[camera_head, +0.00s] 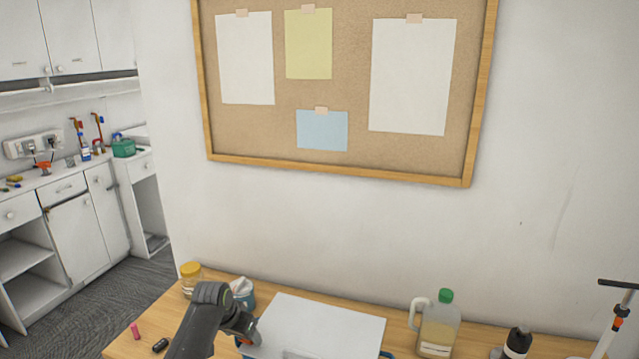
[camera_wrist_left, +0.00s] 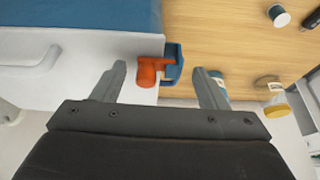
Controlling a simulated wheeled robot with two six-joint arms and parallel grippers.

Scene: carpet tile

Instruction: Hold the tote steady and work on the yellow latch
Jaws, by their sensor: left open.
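The tote has a white lid (camera_head: 325,322) with blue showing at its right edge, and its lower part is cut off by the frame. In the left wrist view the white lid (camera_wrist_left: 75,75) has a moulded handle. An orange latch (camera_wrist_left: 150,72) sits at the lid's edge against a blue tab (camera_wrist_left: 173,62). I see no yellow latch. My left gripper (camera_head: 246,326) is at the lid's left edge, by the latch. In the left wrist view its open fingers (camera_wrist_left: 161,84) stand either side of the latch, apart from it. My right gripper is not in view.
On the wooden table (camera_head: 135,345) stand a yellow-lidded jar (camera_head: 190,278), a blue-and-white container (camera_head: 244,292), a green-capped jug (camera_head: 438,325) and a black-topped bottle (camera_head: 517,343). Pink (camera_head: 135,331) and black (camera_head: 160,345) small items lie at left. A wall rises behind.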

